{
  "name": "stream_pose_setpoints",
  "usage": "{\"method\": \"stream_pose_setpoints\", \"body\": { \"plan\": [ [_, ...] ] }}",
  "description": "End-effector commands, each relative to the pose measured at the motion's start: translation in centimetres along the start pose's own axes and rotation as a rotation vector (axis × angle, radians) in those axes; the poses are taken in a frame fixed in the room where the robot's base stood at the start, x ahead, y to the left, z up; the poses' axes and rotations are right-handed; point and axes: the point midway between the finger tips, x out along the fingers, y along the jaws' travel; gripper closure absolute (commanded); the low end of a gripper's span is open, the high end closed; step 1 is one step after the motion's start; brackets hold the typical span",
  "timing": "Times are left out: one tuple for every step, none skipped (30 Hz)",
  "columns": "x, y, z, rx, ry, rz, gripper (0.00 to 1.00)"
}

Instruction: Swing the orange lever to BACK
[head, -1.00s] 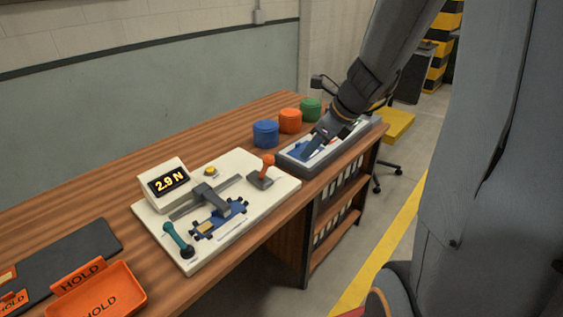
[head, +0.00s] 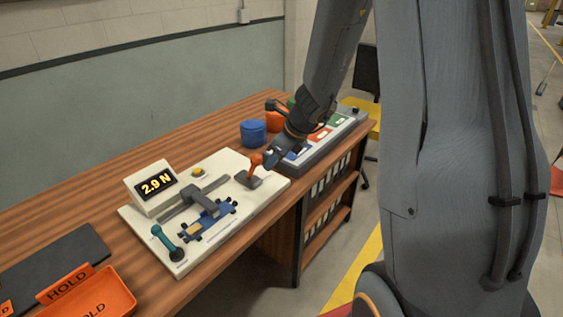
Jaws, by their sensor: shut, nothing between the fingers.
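The orange lever (head: 254,161) stands on a grey base at the right end of the cream fixture board (head: 222,243). Its knob leans up and to the right. My gripper (head: 270,160) is right beside the knob, on its right; I cannot tell whether they touch. The gripper is shut with nothing held, and its fingertips are small and partly merged with the lever in the picture. No BACK marking is legible from here.
The board also carries a display reading 2.9 N (head: 157,187), a yellow button (head: 198,171), a grey slide and a teal-handled lever (head: 166,240). A blue round container (head: 253,132) stands behind. An orange HOLD tray (head: 95,299) is at front left. A compartmented tray (head: 340,128) lies right.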

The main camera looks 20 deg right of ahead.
Motion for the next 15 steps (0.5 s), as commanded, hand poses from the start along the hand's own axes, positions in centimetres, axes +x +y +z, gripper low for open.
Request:
{"method": "stream_pose_setpoints", "body": {
  "plan": [
    [0.00, 0.03, 0.39, -0.002, 0.000, 0.001, 1.00],
    [0.06, 0.04, 0.52, -0.002, 0.000, 0.001, 1.00],
    [0.13, 0.05, 0.64, -0.001, 0.000, 0.001, 1.00],
    [0.17, 0.06, 0.71, -0.001, 0.000, 0.001, 1.00],
    [0.20, 0.06, 0.75, -0.001, 0.000, 0.001, 1.00],
    [0.23, 0.06, 0.78, -0.001, 0.000, 0.001, 1.00],
    [0.24, 0.06, 0.78, 0.000, 0.000, 0.001, 1.00],
    [0.25, 0.05, 0.78, 0.000, 0.000, 0.001, 1.00],
    [0.25, 0.05, 0.78, 0.000, 0.000, 0.001, 1.00],
    [0.25, 0.04, 0.77, 0.000, 0.000, 0.001, 1.00],
    [0.25, 0.04, 0.77, 0.000, 0.000, 0.001, 1.00],
    [0.25, 0.04, 0.77, 0.000, 0.000, 0.001, 1.00],
    [0.24, 0.03, 0.77, 0.000, 0.000, 0.001, 1.00],
    [0.24, 0.04, 0.77, 0.000, 0.000, 0.001, 1.00],
    [0.23, 0.03, 0.79, 0.000, 0.000, 0.001, 1.00]
  ]
}}
